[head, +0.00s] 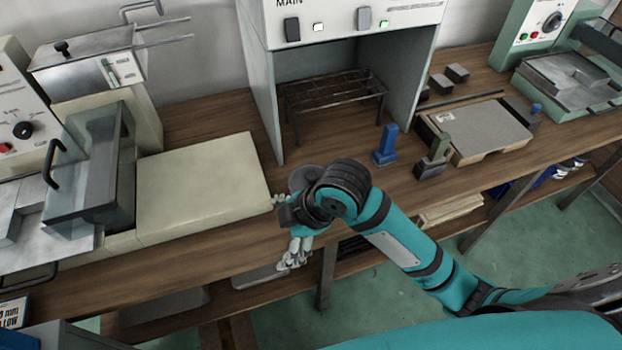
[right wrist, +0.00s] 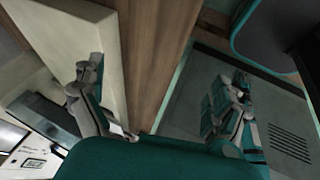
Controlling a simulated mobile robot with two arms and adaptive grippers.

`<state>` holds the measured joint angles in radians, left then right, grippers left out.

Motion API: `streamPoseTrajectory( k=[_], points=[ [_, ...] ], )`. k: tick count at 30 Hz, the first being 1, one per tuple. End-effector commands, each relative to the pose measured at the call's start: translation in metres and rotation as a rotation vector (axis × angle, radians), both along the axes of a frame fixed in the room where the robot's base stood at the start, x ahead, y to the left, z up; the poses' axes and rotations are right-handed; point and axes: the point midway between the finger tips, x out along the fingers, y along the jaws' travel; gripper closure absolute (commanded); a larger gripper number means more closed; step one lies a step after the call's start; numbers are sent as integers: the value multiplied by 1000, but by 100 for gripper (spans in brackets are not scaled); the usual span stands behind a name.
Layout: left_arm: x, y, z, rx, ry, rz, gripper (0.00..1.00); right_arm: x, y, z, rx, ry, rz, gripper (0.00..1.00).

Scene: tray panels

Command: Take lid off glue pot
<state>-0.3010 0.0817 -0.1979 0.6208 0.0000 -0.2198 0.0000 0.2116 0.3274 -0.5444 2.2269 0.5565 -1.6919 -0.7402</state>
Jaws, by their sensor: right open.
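My right gripper (head: 284,232) is at the front edge of the bench, in the middle of the head view, beside the cream box. Its fingers are spread. In the right wrist view my right gripper (right wrist: 160,85) has its two fingers wide apart with nothing between them; the bench edge lies beyond. A grey rounded thing (head: 303,177) shows just behind my right wrist in the head view, mostly hidden by it; I cannot tell whether it is the glue pot. No lid can be made out clearly. My left gripper is not in view.
The cream box (head: 200,187) stands left of the gripper. A grey-green hood (head: 258,85) with a dark rack (head: 335,88) is behind. A blue stamp-like tool (head: 386,148), a dark block with a green handle (head: 433,160) and a grey-topped board (head: 480,130) lie to the right.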

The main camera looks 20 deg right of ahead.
Motion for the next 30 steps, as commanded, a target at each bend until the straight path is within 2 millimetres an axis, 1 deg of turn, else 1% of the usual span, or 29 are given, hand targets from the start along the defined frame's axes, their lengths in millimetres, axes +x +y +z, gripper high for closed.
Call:
streamPoseTrajectory(
  k=[1,3,5,6,8,9,12,15,18,20,22,25,29,30],
  points=[
    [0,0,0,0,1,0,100,12,3,11,-43,-41,108,0],
    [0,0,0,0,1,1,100,24,6,25,-117,-90,294,0],
    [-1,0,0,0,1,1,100,35,4,38,-194,-129,462,0],
    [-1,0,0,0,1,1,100,43,1,47,-248,-149,572,0],
    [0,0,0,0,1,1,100,53,-7,61,-329,-170,725,0],
    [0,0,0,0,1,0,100,61,-15,72,-380,-178,818,0],
    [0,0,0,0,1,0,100,77,-37,100,-493,-178,1018,0],
    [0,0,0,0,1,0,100,89,-59,127,-569,-163,1165,0],
    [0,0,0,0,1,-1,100,95,-75,148,-613,-147,1262,0],
    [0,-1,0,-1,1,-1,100,97,-82,158,-628,-140,1302,0],
    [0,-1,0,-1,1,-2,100,99,-88,164,-637,-133,1329,0],
    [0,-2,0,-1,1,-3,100,100,-90,160,-639,-127,1349,0],
    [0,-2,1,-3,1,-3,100,102,-91,136,-638,-125,1352,0],
    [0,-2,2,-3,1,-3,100,103,-91,127,-638,-126,1352,0]
  ],
)
